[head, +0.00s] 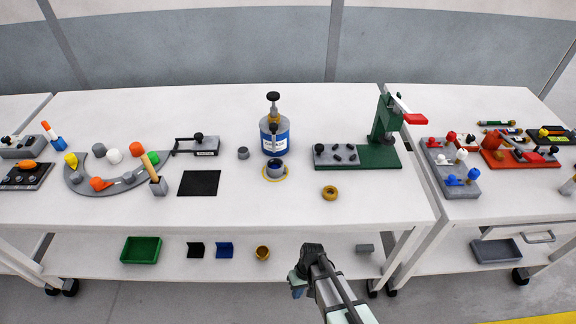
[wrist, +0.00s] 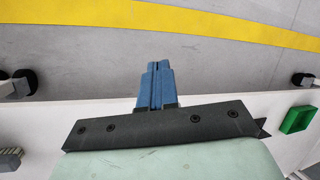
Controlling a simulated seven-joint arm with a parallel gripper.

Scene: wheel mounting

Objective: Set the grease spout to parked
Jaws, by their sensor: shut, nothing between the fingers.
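The grease dispenser (head: 275,138) is a blue and grey can with a white label, a brass collar and a black knob on top. It stands upright at the middle of the table. A small dark spout (head: 274,128) seems to point toward the front, over a grey cup (head: 275,172) ringed in yellow; its exact angle is too small to tell. My gripper (head: 297,289) is in front of the table, well away from the dispenser. Its blue fingers (wrist: 157,85) are shut and empty in the wrist view, pointing over the floor.
A green press (head: 385,140) stands right of the dispenser, with a brass ring (head: 330,193) before it. A small grey cylinder (head: 243,153) and a black mat (head: 199,183) lie to the left. The lower shelf holds a green tray (head: 141,249). The table front is mostly clear.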

